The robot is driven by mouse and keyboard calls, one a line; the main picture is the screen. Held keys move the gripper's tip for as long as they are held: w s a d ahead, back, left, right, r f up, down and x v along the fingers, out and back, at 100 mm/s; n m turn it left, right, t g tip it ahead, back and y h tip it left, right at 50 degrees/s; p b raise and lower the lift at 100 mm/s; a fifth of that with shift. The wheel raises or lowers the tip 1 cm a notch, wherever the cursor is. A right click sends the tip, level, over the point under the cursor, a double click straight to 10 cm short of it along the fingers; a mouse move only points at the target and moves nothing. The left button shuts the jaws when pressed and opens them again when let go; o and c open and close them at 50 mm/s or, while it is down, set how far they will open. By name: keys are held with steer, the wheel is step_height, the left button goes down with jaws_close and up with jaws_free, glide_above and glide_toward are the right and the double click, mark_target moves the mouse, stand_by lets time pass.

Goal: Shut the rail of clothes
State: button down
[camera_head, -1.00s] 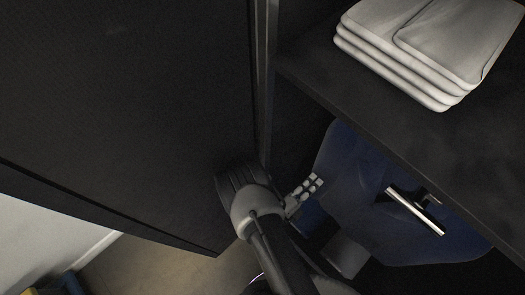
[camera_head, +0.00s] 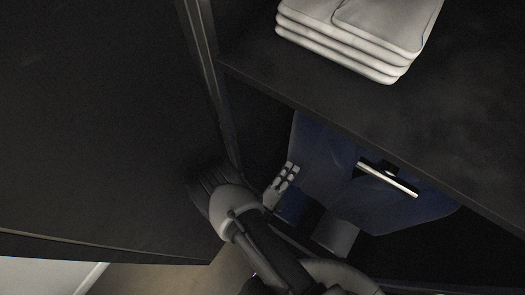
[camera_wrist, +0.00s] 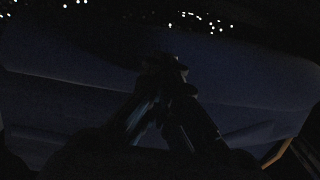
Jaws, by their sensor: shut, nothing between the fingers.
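The clothes hang inside a dark cabinet as dark blue garments (camera_head: 325,160) below a shelf. A short, bright metal bar (camera_head: 388,179) shows in front of them; I cannot tell whether it is the rail's end or a handle. My gripper (camera_head: 288,173) is at the left edge of the garments, left of the bar and apart from it. In the wrist view my gripper (camera_wrist: 165,65) is shut and empty, with dark bluish cloth (camera_wrist: 75,90) behind it. Contact with the cloth cannot be told. Most of the rail is hidden under the shelf.
A dark shelf (camera_head: 300,85) above the clothes bears a stack of folded white cloths (camera_head: 345,40). A large dark panel (camera_head: 90,120) stands at the left, close to my arm. Some floor (camera_head: 150,280) shows at the bottom left. A grey block (camera_head: 336,235) lies below the garments.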

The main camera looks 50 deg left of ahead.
steer(key=v, duration=1.2)
steer(key=shift+f, duration=0.1)
